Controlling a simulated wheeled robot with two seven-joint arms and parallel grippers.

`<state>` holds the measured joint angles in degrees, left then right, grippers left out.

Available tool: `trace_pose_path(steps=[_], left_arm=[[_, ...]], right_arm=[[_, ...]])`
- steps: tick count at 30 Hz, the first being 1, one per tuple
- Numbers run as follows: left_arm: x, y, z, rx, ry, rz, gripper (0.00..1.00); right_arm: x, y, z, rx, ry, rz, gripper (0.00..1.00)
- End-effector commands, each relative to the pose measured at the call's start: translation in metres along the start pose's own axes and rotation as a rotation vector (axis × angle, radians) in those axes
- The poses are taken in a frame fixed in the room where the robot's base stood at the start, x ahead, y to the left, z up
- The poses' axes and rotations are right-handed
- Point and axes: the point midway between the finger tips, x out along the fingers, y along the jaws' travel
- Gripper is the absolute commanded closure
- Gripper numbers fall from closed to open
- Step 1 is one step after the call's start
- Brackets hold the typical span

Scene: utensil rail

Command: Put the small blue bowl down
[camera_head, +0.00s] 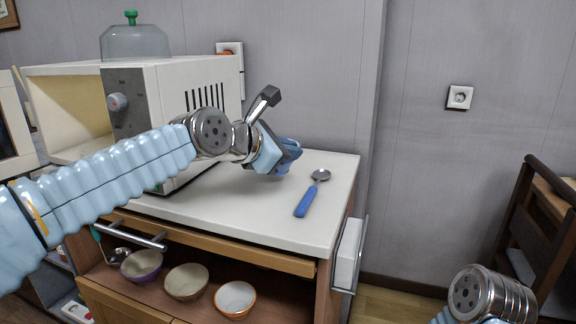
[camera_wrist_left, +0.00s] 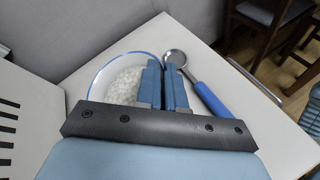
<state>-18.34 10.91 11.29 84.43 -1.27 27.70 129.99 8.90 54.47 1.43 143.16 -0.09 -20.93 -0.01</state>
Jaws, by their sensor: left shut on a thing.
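The small blue bowl (camera_wrist_left: 122,78) shows in the left wrist view with a blue rim and a pale, speckled inside. My left gripper (camera_wrist_left: 166,75) is shut on the right part of its rim. In the head view my left gripper (camera_head: 287,155) is low over the white counter top, beside the microwave. There the bowl is mostly hidden by the gripper. I cannot tell whether the bowl touches the counter. My right gripper is out of view; only part of my right arm shows at the lower right.
A spoon with a blue handle (camera_head: 307,197) lies on the counter (camera_head: 240,218), just right of the gripper. The microwave (camera_head: 160,90) stands at the left, a glass dome (camera_head: 135,43) on top. Several bowls, including an orange-rimmed one (camera_head: 235,299), sit on the shelf below. The counter's front right is clear.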

Motion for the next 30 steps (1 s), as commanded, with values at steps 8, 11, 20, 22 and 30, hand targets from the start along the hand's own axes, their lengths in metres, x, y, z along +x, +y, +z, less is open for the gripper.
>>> trace_pose_path(steps=[8, 11, 20, 22, 30], left_arm=[[0.009, -0.014, -0.022, 0.0, -0.001, 0.001, 1.0], [0.009, -0.014, -0.022, 0.0, -0.001, 0.001, 1.0], [0.011, -0.015, -0.025, 0.0, 0.001, 0.0, 0.69], [0.011, -0.015, -0.025, 0.0, 0.001, 0.0, 0.67], [0.009, -0.013, -0.022, 0.0, 0.0, 0.0, 0.67]], right_arm=[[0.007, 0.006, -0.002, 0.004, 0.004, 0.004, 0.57], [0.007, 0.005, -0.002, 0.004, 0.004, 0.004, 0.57], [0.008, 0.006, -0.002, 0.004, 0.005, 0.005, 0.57], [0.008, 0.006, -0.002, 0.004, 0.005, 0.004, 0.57], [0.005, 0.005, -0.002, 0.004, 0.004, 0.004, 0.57]])
